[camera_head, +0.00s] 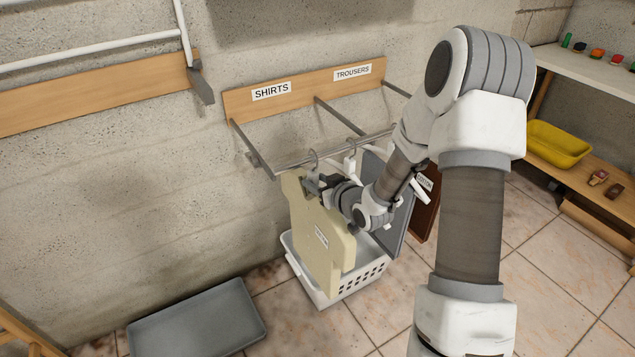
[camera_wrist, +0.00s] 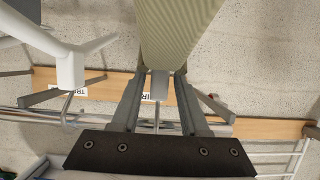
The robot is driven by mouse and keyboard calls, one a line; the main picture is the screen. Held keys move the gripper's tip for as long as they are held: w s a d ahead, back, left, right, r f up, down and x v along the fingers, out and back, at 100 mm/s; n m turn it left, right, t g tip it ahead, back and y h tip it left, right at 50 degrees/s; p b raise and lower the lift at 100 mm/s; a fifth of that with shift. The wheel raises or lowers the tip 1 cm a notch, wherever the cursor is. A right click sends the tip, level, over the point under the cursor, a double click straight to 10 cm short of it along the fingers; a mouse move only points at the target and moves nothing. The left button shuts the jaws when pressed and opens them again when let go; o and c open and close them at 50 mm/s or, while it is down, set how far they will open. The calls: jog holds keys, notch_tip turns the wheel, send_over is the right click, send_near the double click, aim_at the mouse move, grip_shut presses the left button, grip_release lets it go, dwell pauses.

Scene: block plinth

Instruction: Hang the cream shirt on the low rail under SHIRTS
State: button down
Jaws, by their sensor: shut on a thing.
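The cream shirt (camera_head: 318,235), a flat panel with a small label, hangs upright below the low rail (camera_head: 290,163), near its left end under the SHIRTS sign (camera_head: 271,91). My gripper (camera_head: 312,184) is shut at the shirt's top, by its hanger. In the wrist view my gripper's fingers (camera_wrist: 160,88) close on a small grey piece at the top of the shirt (camera_wrist: 178,30). A grey hook (camera_head: 313,156) rises above the shirt at the rail; I cannot tell whether it rests over it. My wrist hides part of the shirt's right side.
A white hanger (camera_head: 350,166), a grey garment (camera_head: 402,228) and a brown one (camera_head: 426,212) hang to the right, under the TROUSERS sign (camera_head: 352,72). A white basket (camera_head: 343,288) stands below the shirt. A grey tray (camera_head: 200,322) lies on the floor at left.

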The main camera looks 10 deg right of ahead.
jog(key=shift+c, duration=1.7)
grip_release()
jog(key=shift+s, duration=0.1)
jog(key=p+v, duration=0.7)
jog(key=v, duration=0.8)
jog(key=shift+r+p, duration=0.35)
jog(key=shift+p, duration=0.05)
jog(key=p+v, duration=0.2)
jog(key=p, duration=0.4)
jog(key=shift+d+f, duration=0.15)
jog(key=shift+s, duration=0.1)
